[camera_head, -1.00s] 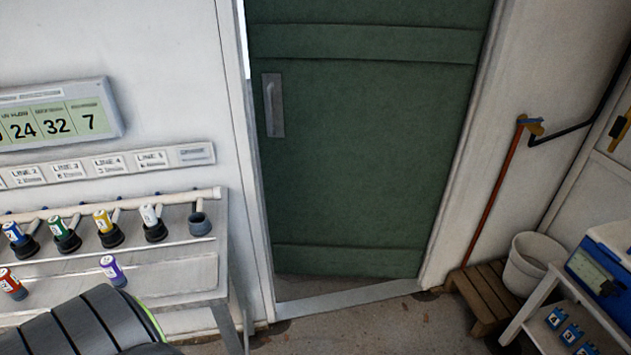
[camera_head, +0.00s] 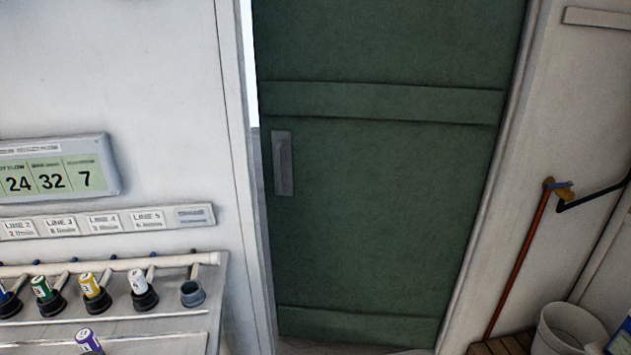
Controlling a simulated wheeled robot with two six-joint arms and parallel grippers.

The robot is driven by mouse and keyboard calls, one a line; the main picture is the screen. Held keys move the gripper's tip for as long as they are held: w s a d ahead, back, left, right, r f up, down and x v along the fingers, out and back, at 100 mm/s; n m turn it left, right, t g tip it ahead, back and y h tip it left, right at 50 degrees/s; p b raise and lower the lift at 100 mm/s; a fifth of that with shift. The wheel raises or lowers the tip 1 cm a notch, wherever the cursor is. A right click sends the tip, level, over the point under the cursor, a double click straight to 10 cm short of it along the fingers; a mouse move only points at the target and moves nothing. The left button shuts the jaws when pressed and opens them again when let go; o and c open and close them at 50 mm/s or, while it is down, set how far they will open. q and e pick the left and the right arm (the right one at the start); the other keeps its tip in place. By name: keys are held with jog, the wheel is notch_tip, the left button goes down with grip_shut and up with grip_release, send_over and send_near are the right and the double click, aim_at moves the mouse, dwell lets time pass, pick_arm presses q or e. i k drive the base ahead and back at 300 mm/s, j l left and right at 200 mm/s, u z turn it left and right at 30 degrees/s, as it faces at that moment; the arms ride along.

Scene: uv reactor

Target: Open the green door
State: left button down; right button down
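The green door (camera_head: 385,215) stands in the middle of the head view, in a pale frame. A grey handle plate (camera_head: 283,163) is on its left side. A narrow bright gap shows between the door's left edge and the frame, so the door looks slightly ajar. Neither of my grippers is in view, and nothing of mine touches the door.
On the left wall are a display panel (camera_head: 60,172) and a shelf (camera_head: 130,315) with several coloured vials in dark holders. A white bucket (camera_head: 568,330) and an orange-handled tool (camera_head: 522,265) stand to the right of the door.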

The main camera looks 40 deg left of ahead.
aim_at(380, 120)
jog(key=i+u, duration=0.5)
jog(key=i, duration=0.4)
